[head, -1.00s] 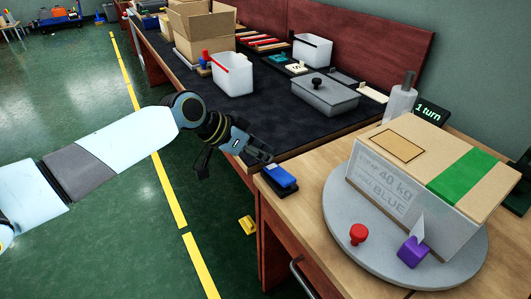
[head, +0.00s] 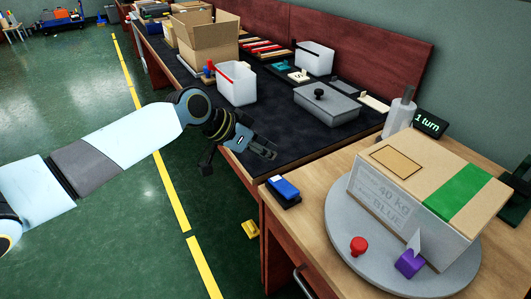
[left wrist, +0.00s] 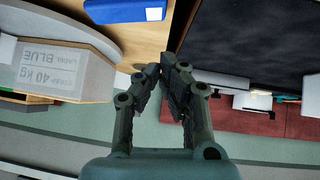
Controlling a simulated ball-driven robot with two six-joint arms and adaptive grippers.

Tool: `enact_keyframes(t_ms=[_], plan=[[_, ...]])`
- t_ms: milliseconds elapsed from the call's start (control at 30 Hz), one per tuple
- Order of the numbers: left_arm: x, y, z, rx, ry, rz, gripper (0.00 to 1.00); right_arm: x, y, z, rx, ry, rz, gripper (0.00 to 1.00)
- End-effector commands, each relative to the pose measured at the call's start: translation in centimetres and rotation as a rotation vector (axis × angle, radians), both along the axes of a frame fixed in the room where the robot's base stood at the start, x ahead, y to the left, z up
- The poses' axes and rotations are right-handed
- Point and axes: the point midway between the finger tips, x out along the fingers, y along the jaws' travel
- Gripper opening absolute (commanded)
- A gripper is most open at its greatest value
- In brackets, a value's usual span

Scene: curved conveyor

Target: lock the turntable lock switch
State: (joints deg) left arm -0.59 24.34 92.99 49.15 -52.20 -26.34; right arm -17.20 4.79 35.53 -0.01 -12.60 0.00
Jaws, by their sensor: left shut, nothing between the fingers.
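A blue rocker switch on a dark base (head: 284,188) sits at the near left corner of the wooden table. It is likely the turntable lock switch; its blue part also shows at the top of the left wrist view (left wrist: 124,10). I cannot tell which position it is in. The round grey turntable (head: 340,232) stands to its right and bears a cardboard box (head: 430,170) with a green stripe. My left gripper (head: 273,152) is shut and empty, just beyond the switch and apart from it. Its fingers (left wrist: 165,72) show closed together in the left wrist view. My right gripper is not in view.
A red knob (head: 358,246) and a purple block (head: 410,263) are at the turntable's front. A "1 turn" display (head: 430,122) and a grey-white bottle (head: 399,112) stand behind. The dark bench (head: 290,125) holds bins and a lidded grey box (head: 326,104).

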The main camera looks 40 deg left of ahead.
Motion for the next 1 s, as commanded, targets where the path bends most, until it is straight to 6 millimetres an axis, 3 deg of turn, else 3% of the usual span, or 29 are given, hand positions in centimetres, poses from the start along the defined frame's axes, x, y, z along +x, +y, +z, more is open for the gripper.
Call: enact_keyframes(t_ms=[33,400,600,1000], plan=[[0.3,0.0,2.1,0.000,-0.003,0.002,0.00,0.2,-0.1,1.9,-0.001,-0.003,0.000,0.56],[-4.8,3.4,6.7,0.007,0.000,-0.001,0.00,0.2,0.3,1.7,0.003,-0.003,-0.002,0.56],[-5.7,4.0,7.8,0.002,0.001,0.001,0.00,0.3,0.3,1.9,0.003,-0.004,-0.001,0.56],[-5.8,4.0,7.9,0.000,-0.001,0.002,0.00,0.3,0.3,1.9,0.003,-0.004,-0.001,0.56]])
